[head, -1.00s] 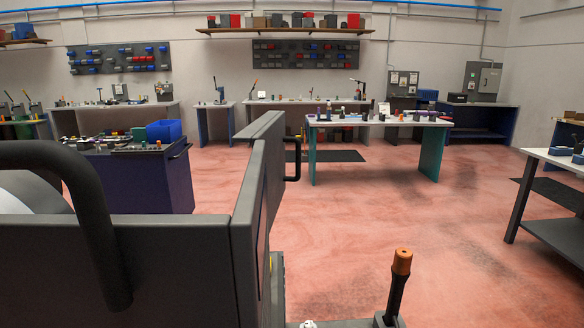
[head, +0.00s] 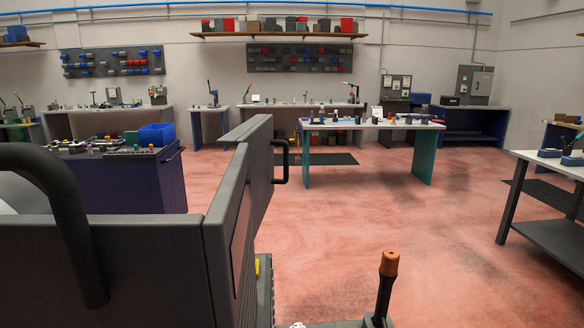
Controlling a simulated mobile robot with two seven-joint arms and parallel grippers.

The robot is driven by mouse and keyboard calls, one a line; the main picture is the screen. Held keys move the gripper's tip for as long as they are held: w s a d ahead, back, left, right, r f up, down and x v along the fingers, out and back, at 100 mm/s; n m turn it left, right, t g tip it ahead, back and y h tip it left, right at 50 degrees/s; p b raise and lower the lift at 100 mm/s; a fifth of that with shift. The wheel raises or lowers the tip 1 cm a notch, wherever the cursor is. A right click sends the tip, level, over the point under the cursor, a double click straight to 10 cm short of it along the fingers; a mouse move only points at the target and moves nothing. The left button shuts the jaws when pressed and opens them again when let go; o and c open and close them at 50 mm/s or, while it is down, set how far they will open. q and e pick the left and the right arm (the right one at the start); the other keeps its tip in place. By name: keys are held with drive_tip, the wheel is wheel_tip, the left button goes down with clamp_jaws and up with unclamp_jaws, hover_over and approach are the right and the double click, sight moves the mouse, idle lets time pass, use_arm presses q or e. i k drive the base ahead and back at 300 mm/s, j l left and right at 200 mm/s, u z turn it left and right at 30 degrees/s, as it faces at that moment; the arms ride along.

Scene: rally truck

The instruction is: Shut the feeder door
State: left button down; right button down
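A grey panel with a black bar handle (head: 281,162) stands nearly edge-on at centre left in the head view; it looks like the feeder door (head: 256,180). It is angled away from me, its handle on the right face. Its near edge meets a wide grey panel (head: 150,265) at the lower left. Whether the door is latched cannot be told. Neither of my grippers is in view.
A thick black curved bar (head: 70,225) rises at the left. A lever with an orange knob (head: 390,263) stands at the lower right. Beyond are a purple cabinet (head: 115,190), a teal-legged table (head: 422,155) and a table at the right (head: 550,163). Open red floor lies between.

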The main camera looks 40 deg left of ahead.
sight(257, 131)
drive_tip(key=i+l+z, duration=0.2)
drive_tip(key=l, duration=0.25)
drive_tip(key=i+l+z, duration=0.15)
drive_tip(key=l, duration=0.25)
drive_tip(key=i+l+z, duration=0.2)
drive_tip(key=l, duration=0.2)
drive_tip(key=i+l+z, duration=0.15)
drive_tip(key=l, duration=0.2)
drive_tip(key=i+l+u, duration=0.3)
drive_tip(key=i, duration=0.35)
drive_tip(key=i+l+u, duration=0.3)
drive_tip(key=i+l, duration=0.2)
drive_tip(key=i+j+u, duration=0.2)
drive_tip(key=u, duration=0.2)
drive_tip(key=i+u, duration=0.85)
drive_tip(key=i+l+u, duration=0.15)
drive_tip(key=u, duration=0.3)
drive_tip(key=i+u, duration=0.25)
drive_tip(key=u, duration=0.2)
drive_tip(key=i+l+u, duration=0.15)
drive_tip(key=u, duration=0.25)
drive_tip(key=i+l+u, duration=0.2)
drive_tip(key=u, duration=0.25)
drive_tip(key=i+l+u, duration=0.25)
drive_tip(key=u, duration=0.15)
